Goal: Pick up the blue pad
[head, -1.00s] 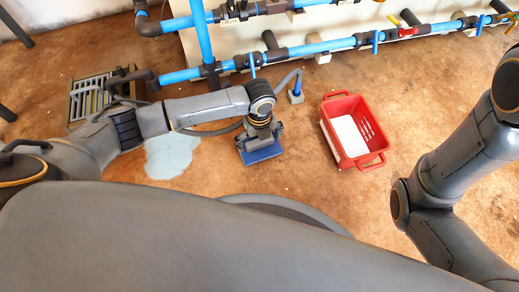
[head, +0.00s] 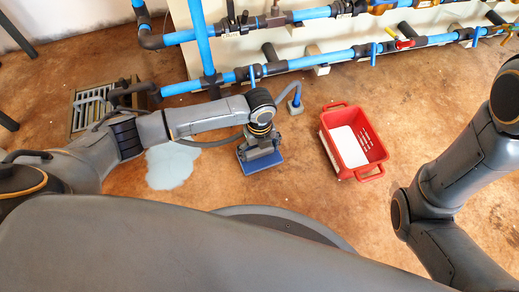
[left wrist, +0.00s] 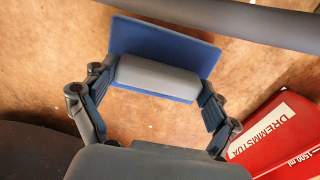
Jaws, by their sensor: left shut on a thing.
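The blue pad (head: 262,165) is a flat blue plate with a grey block on top. It shows at the lower end of my left arm in the head view. In the left wrist view the pad (left wrist: 150,50) is between the two fingers of my left gripper (left wrist: 152,95), which is shut on it. The left gripper (head: 261,147) is just above the pad in the head view. I cannot tell if the pad touches the floor. My right arm shows at the right, but its gripper is out of view.
A red crate (head: 376,151) with a white thing inside stands right of the pad. A pale puddle (head: 170,166) lies left of it. Blue pipes (head: 310,62) run along the back, and a floor grate (head: 92,108) is at the left. Brown floor around the pad is clear.

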